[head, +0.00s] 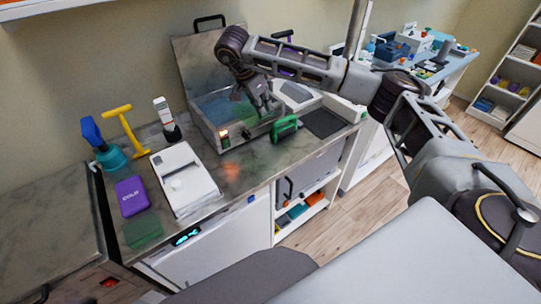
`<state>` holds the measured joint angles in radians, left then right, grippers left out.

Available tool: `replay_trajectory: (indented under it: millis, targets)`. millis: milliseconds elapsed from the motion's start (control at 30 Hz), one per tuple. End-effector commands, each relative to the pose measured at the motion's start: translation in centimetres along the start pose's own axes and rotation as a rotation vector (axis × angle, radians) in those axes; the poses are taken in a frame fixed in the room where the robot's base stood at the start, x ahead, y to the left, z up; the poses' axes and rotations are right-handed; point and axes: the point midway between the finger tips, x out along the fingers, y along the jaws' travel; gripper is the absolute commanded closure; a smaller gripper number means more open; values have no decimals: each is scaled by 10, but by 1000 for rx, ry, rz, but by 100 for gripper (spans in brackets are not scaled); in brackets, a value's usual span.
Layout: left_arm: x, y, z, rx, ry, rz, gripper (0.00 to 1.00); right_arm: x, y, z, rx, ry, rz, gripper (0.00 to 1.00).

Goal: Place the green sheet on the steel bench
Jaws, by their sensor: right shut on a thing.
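A flat, dark green sheet (143,229) lies on the near left part of the steel bench (235,180), in front of a purple box. My right gripper (264,108) reaches in from the right, far from that sheet. It points down over an open grey case (232,141), close to its front wall. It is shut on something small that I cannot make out. A faint greenish patch (242,112) shows inside the case beside the fingers. My left gripper is not in view.
A green tool (285,128) lies right of the case, near a dark mat (323,123). A white device (184,178), purple box (131,196), blue-handled tool (105,147) and yellow T-handle (125,128) crowd the left. Bare bench shows between device and case.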

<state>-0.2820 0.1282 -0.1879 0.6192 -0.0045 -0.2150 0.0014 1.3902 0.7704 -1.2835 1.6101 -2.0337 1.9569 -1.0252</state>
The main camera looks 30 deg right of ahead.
Motion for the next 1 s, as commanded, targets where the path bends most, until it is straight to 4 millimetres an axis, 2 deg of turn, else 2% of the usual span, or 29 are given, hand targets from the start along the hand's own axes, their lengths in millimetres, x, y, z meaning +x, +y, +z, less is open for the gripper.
replay_trajectory:
  millis: [467, 1000]
  targets:
    - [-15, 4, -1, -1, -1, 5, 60, 3, 2, 10, -121, -1, -49, 100]
    - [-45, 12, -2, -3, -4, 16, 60, 5, 9, 30, -384, -2, -158, 100]
